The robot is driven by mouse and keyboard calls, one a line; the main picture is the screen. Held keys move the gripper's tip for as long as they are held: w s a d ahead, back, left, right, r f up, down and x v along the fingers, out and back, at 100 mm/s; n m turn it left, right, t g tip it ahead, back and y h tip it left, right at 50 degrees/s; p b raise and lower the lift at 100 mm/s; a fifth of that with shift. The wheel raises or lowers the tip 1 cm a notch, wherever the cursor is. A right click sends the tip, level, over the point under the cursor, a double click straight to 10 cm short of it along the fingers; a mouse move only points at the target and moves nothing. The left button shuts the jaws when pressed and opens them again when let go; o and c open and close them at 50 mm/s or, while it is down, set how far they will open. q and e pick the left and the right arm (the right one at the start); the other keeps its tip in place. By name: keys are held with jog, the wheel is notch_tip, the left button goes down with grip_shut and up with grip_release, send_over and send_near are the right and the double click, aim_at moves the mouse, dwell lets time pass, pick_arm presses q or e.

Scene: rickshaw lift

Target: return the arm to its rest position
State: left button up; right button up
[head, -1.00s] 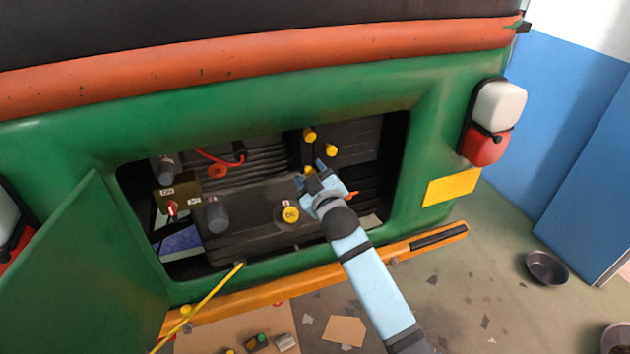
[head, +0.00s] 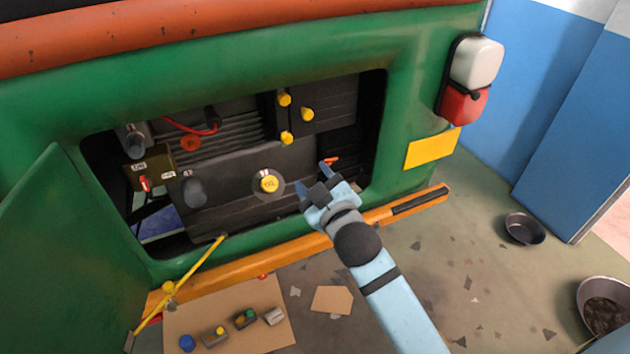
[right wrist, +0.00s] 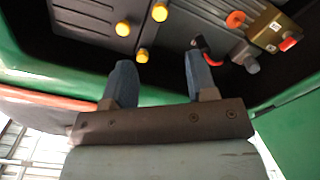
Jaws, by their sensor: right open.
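My right gripper (head: 318,180) is open and empty. In the head view it is in front of the lower right part of the engine opening in the green rickshaw body (head: 420,70). Its light blue arm comes in from the lower right. The yellow oil cap (head: 269,183) is just left of the fingers, apart from them. In the right wrist view the two dark blue fingers (right wrist: 155,82) stand wide apart with nothing between them. My left gripper is not in view.
An open green door (head: 60,240) is at the left, with a yellow rod (head: 195,270) beside it. An orange bumper (head: 290,248) runs below the opening. A cardboard sheet (head: 240,318) with small parts and metal bowls (head: 525,229) lie on the floor. Yellow knobs (head: 307,114) are inside.

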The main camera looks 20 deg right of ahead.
dwell(0.3)
jog(key=s+f+m+g+y+p, duration=0.1)
jog(key=s+f+m+g, duration=0.1)
jog(key=s+f, duration=0.8)
jog(key=s+f+m+g+y, duration=0.1)
jog(key=s+f+g, duration=0.4)
jog(key=s+f, duration=0.6)
notch_tip(320, 180, down, 6)
jog(key=shift+r+m+y+p, duration=0.2)
jog(key=shift+m+y+p, duration=0.15)
jog(key=shift+m, duration=0.15)
jog(key=shift+s+a, duration=0.1)
